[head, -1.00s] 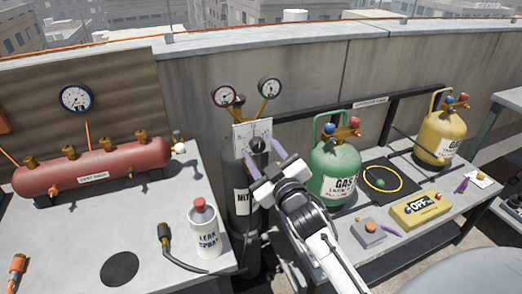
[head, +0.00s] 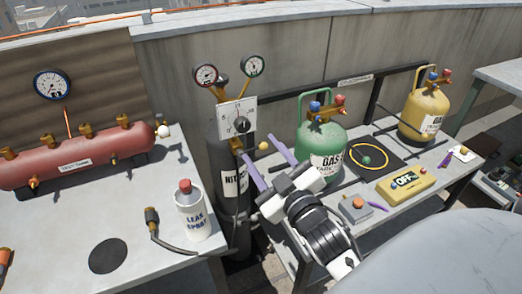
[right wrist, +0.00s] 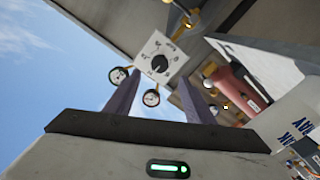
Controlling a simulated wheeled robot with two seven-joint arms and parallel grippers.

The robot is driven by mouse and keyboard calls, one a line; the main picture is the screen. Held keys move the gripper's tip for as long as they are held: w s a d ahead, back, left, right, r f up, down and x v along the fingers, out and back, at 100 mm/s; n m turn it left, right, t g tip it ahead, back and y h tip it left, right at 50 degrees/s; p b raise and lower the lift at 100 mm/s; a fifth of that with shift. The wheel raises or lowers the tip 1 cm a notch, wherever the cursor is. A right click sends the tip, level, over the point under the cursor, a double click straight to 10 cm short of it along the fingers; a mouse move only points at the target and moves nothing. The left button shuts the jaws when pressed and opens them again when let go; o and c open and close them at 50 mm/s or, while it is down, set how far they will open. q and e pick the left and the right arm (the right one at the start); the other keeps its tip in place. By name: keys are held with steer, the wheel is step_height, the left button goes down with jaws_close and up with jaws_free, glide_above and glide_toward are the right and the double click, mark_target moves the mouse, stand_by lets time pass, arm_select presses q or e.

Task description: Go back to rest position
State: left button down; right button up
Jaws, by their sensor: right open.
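My right gripper (head: 262,162) is open and empty in the head view, its two purple fingers pointing up and left. It is in front of the nitrogen cylinder (head: 222,150), below and right of the white dial plate with a black knob (head: 240,124). A gap shows between the fingers and the knob. In the right wrist view the dial plate (right wrist: 160,58) shows beyond and between the spread fingers (right wrist: 160,100). The knob points up and right in the head view. My left gripper is not in view.
The left table holds a red tank (head: 78,158), a leak spray can (head: 192,210) and a black hose. The right bench holds a green gas cylinder (head: 315,140), a yellow one (head: 422,115), a black mat with a yellow ring (head: 385,150) and a yellow OFF box (head: 405,186). A wall stands behind.

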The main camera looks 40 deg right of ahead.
steer(key=shift+f, duration=0.1)
stand_by(0.3)
steer(key=s+a+f+g+y, duration=0.2)
steer(key=s+a+f, duration=0.3)
steer(key=f, duration=0.5)
steer(key=s+a+f+g+y, duration=0.2)
steer(key=s+a+f+g, duration=0.2)
steer(key=f, duration=0.6)
steer(key=s+a+f+m+g+y, duration=0.1)
steer(key=s+a+f+g+y, duration=0.1)
steer(key=s+a+f, duration=0.4)
step_height(320, 180, down, 5)
steer(key=shift+s+a+f+g+y, duration=0.1)
steer(key=shift+s+a+g+y, duration=0.3)
steer(key=shift+s, duration=0.6)
